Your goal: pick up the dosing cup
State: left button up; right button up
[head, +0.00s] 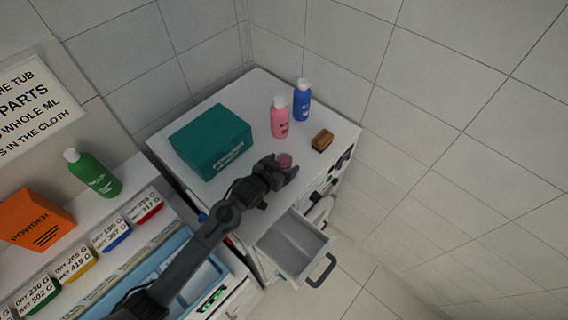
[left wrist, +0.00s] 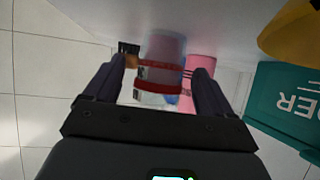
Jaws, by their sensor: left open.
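In the left wrist view the cup (left wrist: 158,86) looks clear with red bands and sits between my two fingers. My left gripper (head: 282,166) reaches over the cabinet top and is open around the cup, with a finger on either side. Gripper fingers (left wrist: 160,75) hide part of the cup in the head view; I cannot tell whether they touch it. My right gripper is not in view.
A pink bottle (head: 280,117), a blue bottle (head: 302,101) and a wooden brush (head: 322,140) stand behind the cup. A teal box (head: 211,140) is left of it. An open drawer (head: 291,247) juts out below. A shelf with a green bottle (head: 92,173) and orange box (head: 35,219) lies left.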

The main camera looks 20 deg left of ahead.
aim_at(282, 157)
pick_arm(q)
jog(key=shift+c, duration=0.3)
jog(key=c, duration=1.1)
jog(key=shift+r, duration=0.8)
notch_tip(282, 157, up, 3)
jog(key=shift+f+b, duration=0.15)
jog(key=shift+b, duration=0.35)
jog(key=s+d+r+b, duration=0.2)
jog(key=s+d+r, duration=0.3)
jog(key=d, duration=0.5)
jog(key=shift+s+d+r, duration=0.15)
jog(key=shift+s+r, duration=0.05)
jog(key=shift+r, duration=0.65)
